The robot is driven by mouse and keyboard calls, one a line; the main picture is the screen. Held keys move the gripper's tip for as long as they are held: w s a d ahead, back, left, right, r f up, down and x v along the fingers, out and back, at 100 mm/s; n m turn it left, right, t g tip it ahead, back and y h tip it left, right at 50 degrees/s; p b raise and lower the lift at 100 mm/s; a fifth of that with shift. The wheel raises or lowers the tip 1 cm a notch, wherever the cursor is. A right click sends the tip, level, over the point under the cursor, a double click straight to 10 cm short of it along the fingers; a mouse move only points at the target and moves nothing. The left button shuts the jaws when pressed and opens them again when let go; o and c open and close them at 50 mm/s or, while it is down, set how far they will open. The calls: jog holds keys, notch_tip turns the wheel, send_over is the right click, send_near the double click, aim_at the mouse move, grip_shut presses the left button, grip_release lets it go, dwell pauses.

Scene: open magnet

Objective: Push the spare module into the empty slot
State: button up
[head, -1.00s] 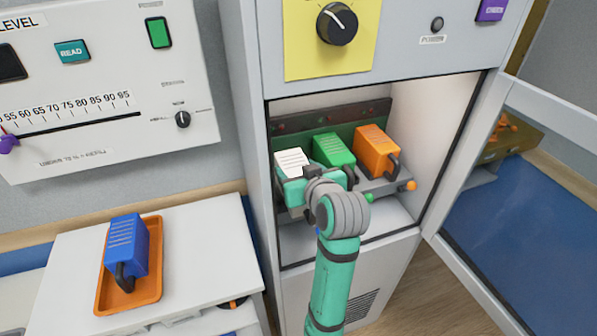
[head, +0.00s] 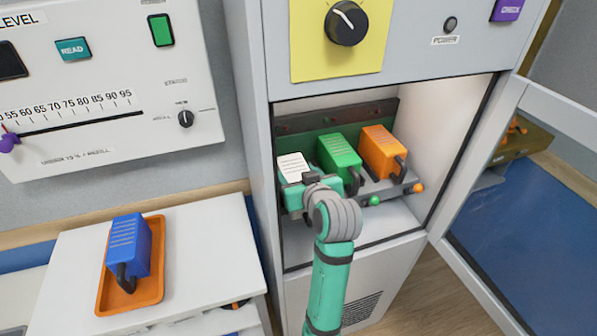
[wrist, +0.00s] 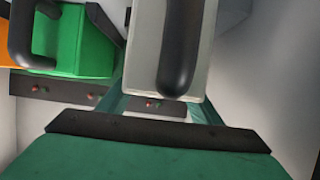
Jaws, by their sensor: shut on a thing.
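The white module (head: 292,167) stands at the left slot of the rack inside the open cabinet bay, left of the green module. My gripper (head: 312,181) is shut on the white module, at its front; the fingertips are mostly hidden in the head view. In the wrist view the module shows as a pale grey block (wrist: 143,50) with a black handle (wrist: 182,45). How deep it sits in the slot is hidden. The green module (head: 339,152) fills the middle slot and the orange module (head: 378,147) the right one. A blue module (head: 128,245) lies in an orange tray.
The orange tray (head: 149,297) rests on a white tabletop (head: 205,240) left of the cabinet. The cabinet door (head: 480,200) stands open on the right. Green (head: 375,200) and orange (head: 418,188) knobs mark the rack's front. The bay wall is close left of my gripper.

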jog(key=o, duration=1.5)
